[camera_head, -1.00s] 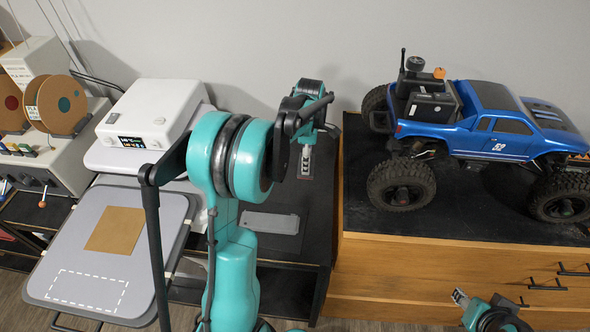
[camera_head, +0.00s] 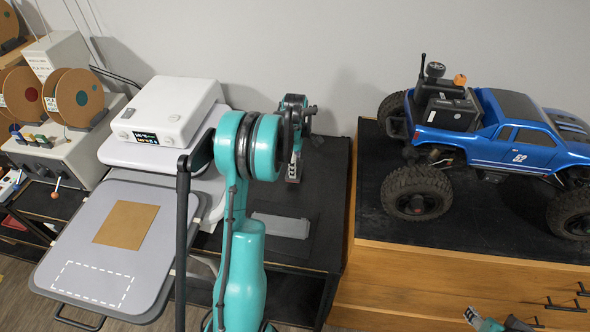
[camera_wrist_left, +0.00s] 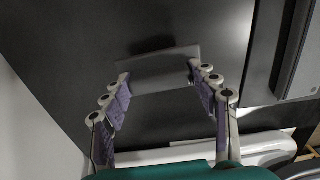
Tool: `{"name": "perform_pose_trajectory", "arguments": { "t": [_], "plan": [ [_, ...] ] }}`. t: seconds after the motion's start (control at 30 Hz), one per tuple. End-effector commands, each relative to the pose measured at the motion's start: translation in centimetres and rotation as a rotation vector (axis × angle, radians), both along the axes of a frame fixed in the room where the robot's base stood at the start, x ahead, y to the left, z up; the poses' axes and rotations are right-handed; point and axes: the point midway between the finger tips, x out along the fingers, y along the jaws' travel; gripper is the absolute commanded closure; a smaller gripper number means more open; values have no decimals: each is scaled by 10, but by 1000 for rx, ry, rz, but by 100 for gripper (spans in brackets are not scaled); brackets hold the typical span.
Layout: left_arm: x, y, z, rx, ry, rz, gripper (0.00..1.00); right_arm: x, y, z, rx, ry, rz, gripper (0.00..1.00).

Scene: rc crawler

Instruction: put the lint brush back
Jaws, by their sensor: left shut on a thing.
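My left gripper (camera_head: 294,165) is low over the back of the black bench top (camera_head: 328,170), right of the white press. In the left wrist view its fingers (camera_wrist_left: 160,88) stand apart on either side of a thin grey piece (camera_wrist_left: 160,68), which I take to be the lint brush; its full shape is hidden. A flat grey bar (camera_head: 280,225) lies on the bench in front of this gripper; a grey bar (camera_wrist_left: 302,50) also shows at the right of the left wrist view. My right gripper (camera_head: 472,316) is at the bottom right edge; its jaw opening is unclear.
The white press (camera_head: 168,105) stands left of the gripper. Before it is a grey board (camera_head: 75,240) with a brown square (camera_head: 126,225) and a dashed outline. A blue truck (camera_head: 520,145) stands on the wooden cabinet (camera_head: 430,270) to the right. Spools stand far left.

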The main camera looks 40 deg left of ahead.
Motion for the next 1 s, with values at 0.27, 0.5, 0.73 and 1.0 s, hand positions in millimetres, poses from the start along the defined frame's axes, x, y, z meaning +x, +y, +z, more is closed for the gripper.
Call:
{"name": "perform_pose_trajectory", "arguments": {
  "t": [0.27, 0.5, 0.73, 1.0],
  "plan": [
    [0, -1, -24, 0, 0, 0, 64, 0, 0, -5, 0, 0, 0, 60],
    [0, -1, -28, 0, 0, 0, 64, 0, 0, -9, 0, 0, 0, 60],
    [0, -1, -27, 0, 0, 0, 20, 0, 0, -8, 0, 0, 0, 60],
    [0, -1, -23, 0, 0, 0, 20, 0, 0, -4, 0, 0, 0, 60]
  ]
}}
